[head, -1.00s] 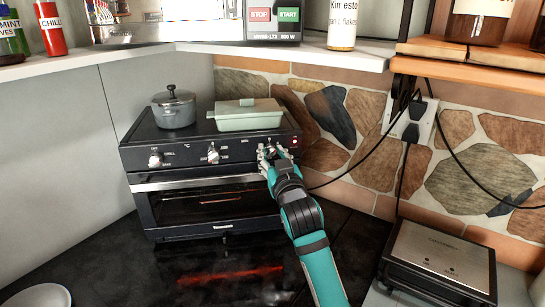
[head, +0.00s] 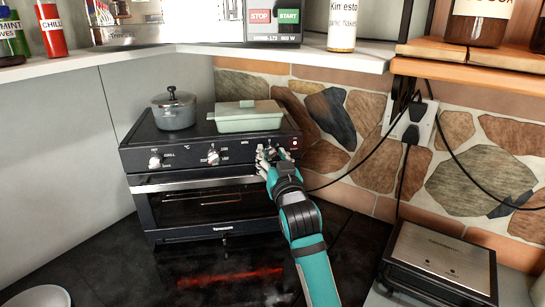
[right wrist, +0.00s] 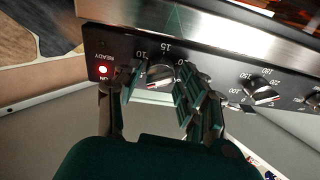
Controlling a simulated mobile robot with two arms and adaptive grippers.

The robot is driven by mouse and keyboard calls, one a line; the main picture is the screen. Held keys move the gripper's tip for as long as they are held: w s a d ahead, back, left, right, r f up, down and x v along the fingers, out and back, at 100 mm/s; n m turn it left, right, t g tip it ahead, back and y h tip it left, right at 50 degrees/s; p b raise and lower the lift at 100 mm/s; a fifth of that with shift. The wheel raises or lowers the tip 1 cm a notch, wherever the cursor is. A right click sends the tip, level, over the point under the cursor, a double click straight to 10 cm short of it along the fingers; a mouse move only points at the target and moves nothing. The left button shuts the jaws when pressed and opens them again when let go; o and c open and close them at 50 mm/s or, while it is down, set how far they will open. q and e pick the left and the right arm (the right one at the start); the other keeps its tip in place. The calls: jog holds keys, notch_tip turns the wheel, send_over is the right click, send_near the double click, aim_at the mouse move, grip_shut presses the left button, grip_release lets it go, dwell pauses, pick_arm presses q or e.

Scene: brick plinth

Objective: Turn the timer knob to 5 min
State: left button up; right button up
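The timer knob (right wrist: 160,73) is a silver and dark knob at the end of the toaster oven's (head: 205,205) black control panel. In the right wrist view it sits between my right gripper's fingers (right wrist: 162,94), with marks 10 and 15 beside it. The fingers are spread on either side of the knob; a small gap shows on one side, and contact on the other is unclear. The knob's pointer setting cannot be read. In the head view my right gripper (head: 275,155) covers the knob. My left gripper is not in view.
Two other knobs, the function knob (head: 155,161) and temperature knob (head: 213,156), sit along the panel. A grey pot (head: 174,112) and a pale green dish (head: 247,122) stand on the oven. A red light (right wrist: 103,70) glows beside the timer knob. A grill (head: 440,262) stands at right.

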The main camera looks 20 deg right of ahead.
jog(key=s+f, duration=0.1)
jog(key=s, duration=1.1)
jog(key=shift+a, duration=0.4)
jog(key=shift+f, duration=0.1)
